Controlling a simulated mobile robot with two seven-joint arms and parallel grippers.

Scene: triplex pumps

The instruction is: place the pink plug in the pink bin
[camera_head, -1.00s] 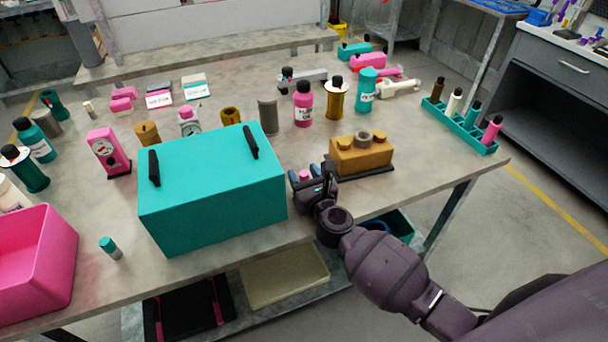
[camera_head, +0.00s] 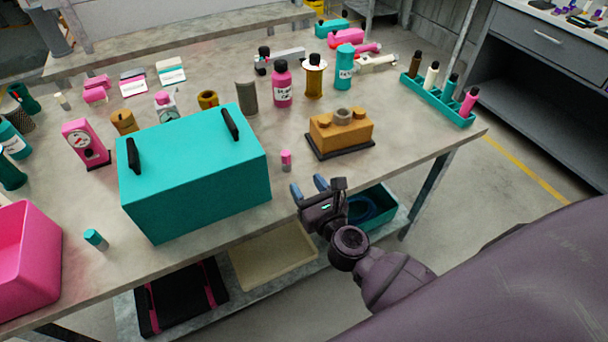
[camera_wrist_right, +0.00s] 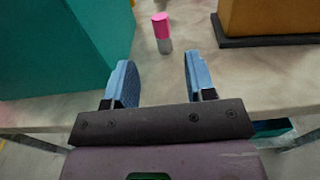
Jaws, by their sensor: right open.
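The pink plug (camera_head: 286,160) stands upright on the table, between the teal box and the orange block; it has a pink top and a grey lower part. It also shows in the right wrist view (camera_wrist_right: 162,32), beyond the fingertips and between their lines. My right gripper (camera_head: 309,187) is open and empty at the table's front edge, apart from the plug; its blue fingers (camera_wrist_right: 157,80) show in the wrist view. The pink bin (camera_head: 26,258) is at the left front of the table, partly cut off by the picture edge. My left gripper is not in view.
A large teal box (camera_head: 195,170) with black handles stands between the plug and the bin. An orange block (camera_head: 340,133) on a dark base is right of the plug. A teal-topped plug (camera_head: 95,239) stands near the bin. Several bottles and a teal rack (camera_head: 437,100) stand farther back.

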